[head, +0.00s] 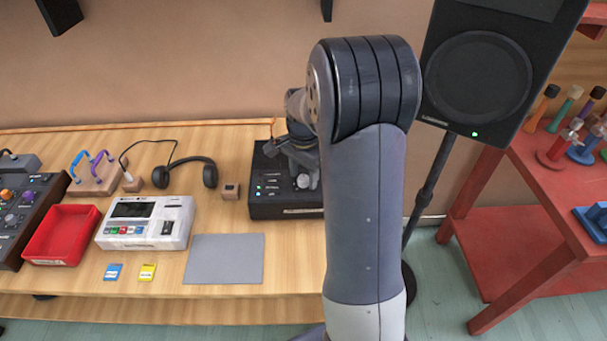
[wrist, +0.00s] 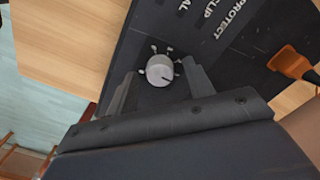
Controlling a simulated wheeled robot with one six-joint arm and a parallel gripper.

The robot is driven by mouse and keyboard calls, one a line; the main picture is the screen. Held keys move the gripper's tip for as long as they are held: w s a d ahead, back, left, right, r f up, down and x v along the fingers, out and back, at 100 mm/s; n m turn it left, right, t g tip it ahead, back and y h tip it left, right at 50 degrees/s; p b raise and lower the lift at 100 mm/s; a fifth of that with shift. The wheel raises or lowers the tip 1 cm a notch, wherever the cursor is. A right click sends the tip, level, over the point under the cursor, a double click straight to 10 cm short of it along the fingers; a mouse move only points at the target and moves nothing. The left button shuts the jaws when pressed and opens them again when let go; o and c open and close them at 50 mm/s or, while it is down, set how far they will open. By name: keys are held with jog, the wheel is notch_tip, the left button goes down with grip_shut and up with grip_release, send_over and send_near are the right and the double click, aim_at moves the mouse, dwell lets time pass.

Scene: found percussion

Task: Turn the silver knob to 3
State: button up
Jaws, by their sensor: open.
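The silver knob (wrist: 160,71) shows in the wrist view on the black amplifier box, with small pale marks around it and a dark pointer line toward the lower right. It also shows in the head view (head: 303,181), near the box's right part. My gripper (wrist: 155,82) is open, with one finger on each side of the knob and gaps visible beside it. I cannot tell how deep the fingers reach. The black box (head: 265,211) stands on the wooden table; my arm hides its right part. Numbers at the knob cannot be read.
Left on the table are a small wooden block (head: 231,191), headphones (head: 205,168), a white device (head: 145,230), a red tray (head: 62,261) and a bare grey mat (head: 224,258). A speaker (head: 487,75) stands right.

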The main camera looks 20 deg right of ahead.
aim_at(303, 178)
notch_tip(303, 178, up, 10)
jog(key=shift+r, duration=0.15)
dwell(0.4)
notch_tip(303, 178, down, 11)
jog(key=shift+r, duration=0.15)
jog(key=shift+n, duration=0.3)
dwell(0.5)
